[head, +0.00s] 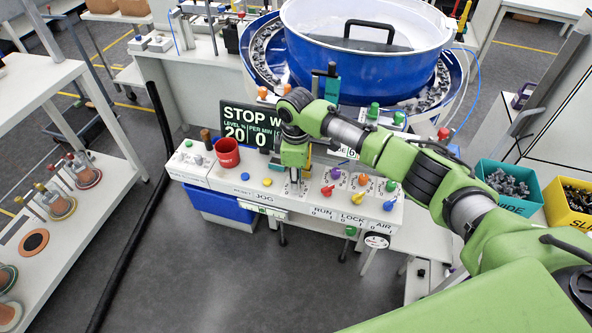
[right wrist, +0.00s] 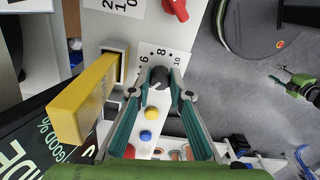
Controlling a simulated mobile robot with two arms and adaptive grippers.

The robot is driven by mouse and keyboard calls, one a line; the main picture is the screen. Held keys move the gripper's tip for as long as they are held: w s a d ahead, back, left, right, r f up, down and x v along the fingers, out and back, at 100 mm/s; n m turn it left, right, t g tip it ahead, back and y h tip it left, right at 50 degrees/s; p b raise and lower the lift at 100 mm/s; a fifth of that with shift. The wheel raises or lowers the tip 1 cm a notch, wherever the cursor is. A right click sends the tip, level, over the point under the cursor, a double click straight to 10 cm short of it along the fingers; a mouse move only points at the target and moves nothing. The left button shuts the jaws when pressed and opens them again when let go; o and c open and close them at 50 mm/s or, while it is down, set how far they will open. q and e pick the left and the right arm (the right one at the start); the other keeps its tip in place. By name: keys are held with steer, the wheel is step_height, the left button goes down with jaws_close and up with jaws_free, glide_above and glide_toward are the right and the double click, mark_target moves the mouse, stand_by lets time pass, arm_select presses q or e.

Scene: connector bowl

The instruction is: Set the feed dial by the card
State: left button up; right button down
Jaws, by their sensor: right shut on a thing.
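The feed dial (right wrist: 160,77) is a dark round knob beside a white scale (right wrist: 165,56) on which 6, 8 and 10 can be read. My right gripper (right wrist: 161,84) is shut on the dial, one green finger on each side. In the head view my right gripper (head: 294,176) reaches down onto the light control panel (head: 225,182) and hides the dial. A display board (head: 240,122) behind reads STOP, with 20 under level and 0 per minute, partly covered by my arm. I cannot make out for certain which thing is the card.
A red cup (head: 227,152) stands to the left. The blue bowl feeder (head: 350,75) is behind.

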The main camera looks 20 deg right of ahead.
steer(key=m+p, duration=0.5)
steer(key=shift+r+m, duration=0.2)
steer(key=shift+m, duration=0.1)
steer(key=m+p, duration=0.2)
steer(key=m, duration=0.1)
steer(key=shift+p, duration=0.3)
steer(key=shift+f+m+p, duration=0.15)
steer(key=shift+m+p, duration=0.35)
steer(key=shift+m, duration=0.4)
steer(key=c, duration=1.9)
jaws_free()
step_height(320, 180, up, 12)
steer(key=shift+f, duration=0.1)
